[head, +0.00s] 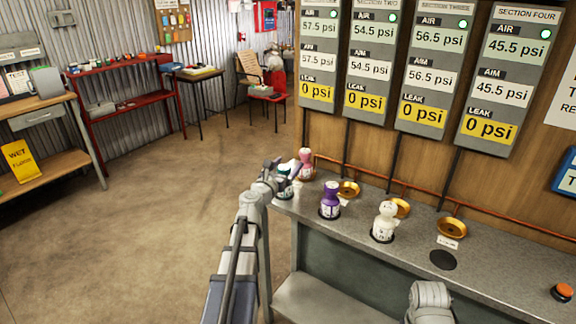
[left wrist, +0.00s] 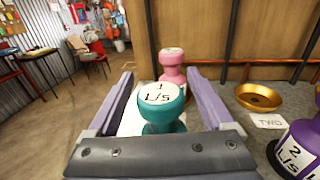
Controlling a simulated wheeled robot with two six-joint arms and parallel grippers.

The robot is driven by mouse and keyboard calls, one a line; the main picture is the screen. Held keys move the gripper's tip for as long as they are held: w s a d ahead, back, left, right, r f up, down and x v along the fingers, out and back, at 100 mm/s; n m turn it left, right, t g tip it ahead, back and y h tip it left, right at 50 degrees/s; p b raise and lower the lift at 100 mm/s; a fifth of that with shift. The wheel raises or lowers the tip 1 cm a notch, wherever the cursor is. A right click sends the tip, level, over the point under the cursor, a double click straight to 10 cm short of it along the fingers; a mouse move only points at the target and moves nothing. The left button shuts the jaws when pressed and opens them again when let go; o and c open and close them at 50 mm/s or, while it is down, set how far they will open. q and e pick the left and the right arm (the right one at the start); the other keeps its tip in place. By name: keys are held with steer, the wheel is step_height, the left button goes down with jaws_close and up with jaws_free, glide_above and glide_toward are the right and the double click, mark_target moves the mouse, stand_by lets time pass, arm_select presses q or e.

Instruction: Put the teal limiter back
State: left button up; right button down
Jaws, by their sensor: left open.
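The teal limiter (head: 284,186) stands at the left end of the grey bench, mostly hidden behind my left gripper (head: 283,170) in the head view. In the left wrist view the teal limiter (left wrist: 163,112) is upright, its white top marked "1" and "L/S". The two purple-grey fingers are open, one on each side of it, with a gap visible at both sides. Whether the limiter stands on a dish or a mat is hidden. My right gripper is out of view; only a part of my right arm shows low in the head view.
A pink limiter (head: 305,163), a purple one (head: 330,203) and a white one (head: 384,224) stand on the bench (head: 490,272). Brass dishes (head: 451,228) sit along the back. A black disc (head: 443,260) is bare. An orange button (head: 562,291) is at right. Gauge panels read 0 psi leak.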

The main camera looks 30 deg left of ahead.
arm_select(q)
steer(key=s+d, duration=0.1)
steer(key=s, duration=1)
steer(key=shift+s, duration=0.25)
